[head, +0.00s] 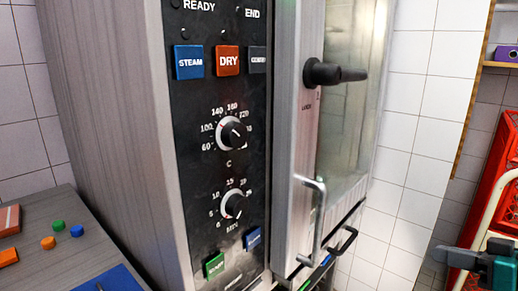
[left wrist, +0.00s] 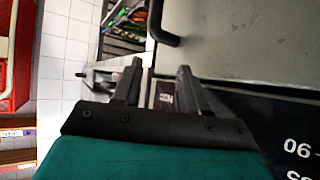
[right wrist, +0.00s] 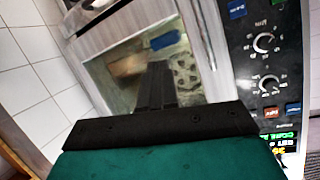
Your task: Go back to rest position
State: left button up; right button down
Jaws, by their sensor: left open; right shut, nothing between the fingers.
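My right gripper (head: 445,256), teal with dark fingers, shows at the lower right edge of the head view, apart from the oven. In the right wrist view its fingers (right wrist: 156,82) are together with nothing between them, in front of the oven's glass door (right wrist: 110,70). My left gripper is outside the head view. In the left wrist view its fingers (left wrist: 160,75) are spread and empty, near the steel oven front (left wrist: 235,45) and a dark handle (left wrist: 164,28). I cannot tell whether they touch anything.
The tall oven (head: 115,70) has a black control panel (head: 225,185), a black latch (head: 335,73) and a metal handle (head: 312,225). A counter (head: 50,225) with small coloured pieces is at left. Red crates (head: 490,180) stand at right. White tiled wall lies between.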

jog(key=s+a+f+m+t+h, duration=0.1)
jog(key=s+f+m+h, duration=0.15)
jog(key=s+f, duration=0.45)
jog(key=s+a+f+m+t+h, duration=0.1)
jog(key=s+a+f+h, duration=0.15)
jog(key=f, duration=0.95)
jog(key=s+a+f+g, duration=0.1)
jog(key=s+a+f, duration=0.1)
jog(key=a, duration=0.3)
jog(key=s+a+f+h, duration=0.1)
jog(key=a+f, duration=0.2)
jog(key=a, duration=0.2)
jog(key=s+a+f+n+g, duration=0.1)
jog(key=s+a+f, duration=0.1)
jog(key=a, duration=0.3)
jog(key=shift+s+f+g+h, duration=0.25)
jog(key=shift+s+g+h, duration=0.05)
